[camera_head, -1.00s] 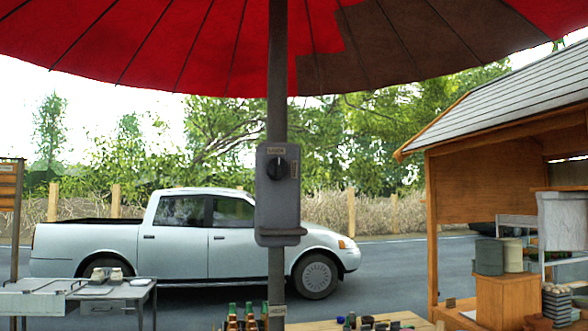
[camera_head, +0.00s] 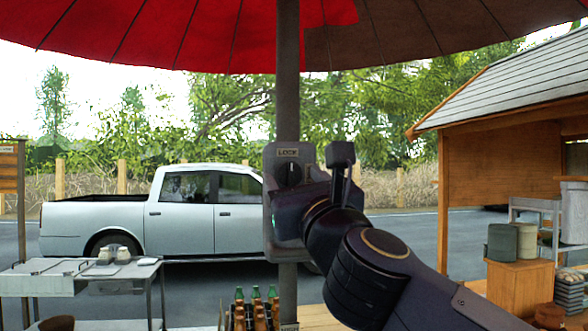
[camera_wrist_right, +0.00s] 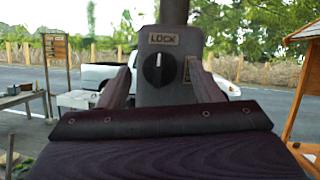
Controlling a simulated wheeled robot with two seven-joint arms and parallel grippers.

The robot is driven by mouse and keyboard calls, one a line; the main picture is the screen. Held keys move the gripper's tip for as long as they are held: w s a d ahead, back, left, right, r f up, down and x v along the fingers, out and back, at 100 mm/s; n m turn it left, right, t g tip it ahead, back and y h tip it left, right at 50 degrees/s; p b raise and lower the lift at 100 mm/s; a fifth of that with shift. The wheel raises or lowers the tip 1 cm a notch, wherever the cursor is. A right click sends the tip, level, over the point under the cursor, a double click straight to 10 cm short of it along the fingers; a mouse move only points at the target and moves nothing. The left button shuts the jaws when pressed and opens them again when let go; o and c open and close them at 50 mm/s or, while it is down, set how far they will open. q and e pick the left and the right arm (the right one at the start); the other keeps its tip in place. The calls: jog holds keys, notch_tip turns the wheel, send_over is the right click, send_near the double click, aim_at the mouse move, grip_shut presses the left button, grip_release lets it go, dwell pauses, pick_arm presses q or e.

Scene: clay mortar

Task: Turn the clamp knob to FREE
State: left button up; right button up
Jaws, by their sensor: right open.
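The black clamp knob (camera_head: 289,174) is on a grey clamp box (camera_head: 270,158) fixed to the dark pole. In the right wrist view the round knob (camera_wrist_right: 158,70) has a white mark standing upright, toward the LOCK label (camera_wrist_right: 163,39) above it. A second label (camera_wrist_right: 187,70) at the knob's right is not readable. My right gripper (camera_head: 300,185) is in front of the box and covers part of it. In the wrist view its open fingers appear on either side of the knob; I cannot tell whether they touch it. My left gripper is not in view.
The pole (camera_head: 289,100) carries a red and brown umbrella (camera_head: 180,35). Bottles (camera_head: 255,305) stand low by the pole. A metal table (camera_head: 90,275) is at left, a wooden stall (camera_head: 490,190) at right. A white pickup (camera_head: 180,215) is behind.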

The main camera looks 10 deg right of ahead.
jog(key=shift+w+r, duration=0.25)
jog(key=shift+w, duration=0.25)
jog(key=shift+c, duration=0.2)
